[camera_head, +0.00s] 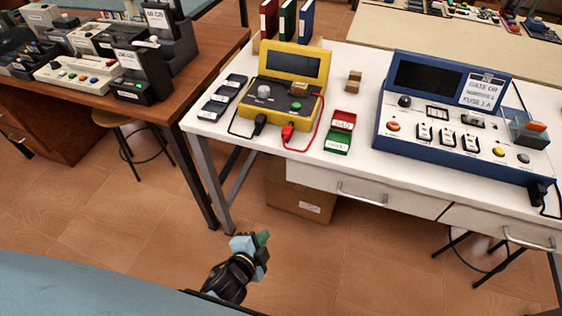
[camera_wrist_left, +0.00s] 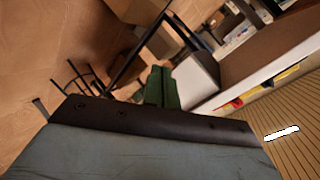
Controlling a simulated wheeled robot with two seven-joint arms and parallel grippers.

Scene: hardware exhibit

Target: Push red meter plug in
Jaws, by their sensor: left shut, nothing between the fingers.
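The yellow meter (camera_head: 282,92) stands on the left part of the white table, with a dark screen, a round knob and a green button. The red meter plug (camera_head: 288,131) is at the meter's front edge with a red lead looping to the right. Whether it is fully seated cannot be told. A black plug (camera_head: 260,121) is beside it on the left. My left gripper (camera_head: 263,243) is shut and empty, low in front of the table and well away from the plug. Its green fingers also show in the left wrist view (camera_wrist_left: 162,88). My right gripper is not in view.
Red and green trays (camera_head: 338,141) lie right of the meter, and dark labelled blocks (camera_head: 222,97) lie left of it. A blue test console (camera_head: 462,115) fills the table's right. A cardboard box (camera_head: 299,195) is under the table. Floor around my gripper is clear.

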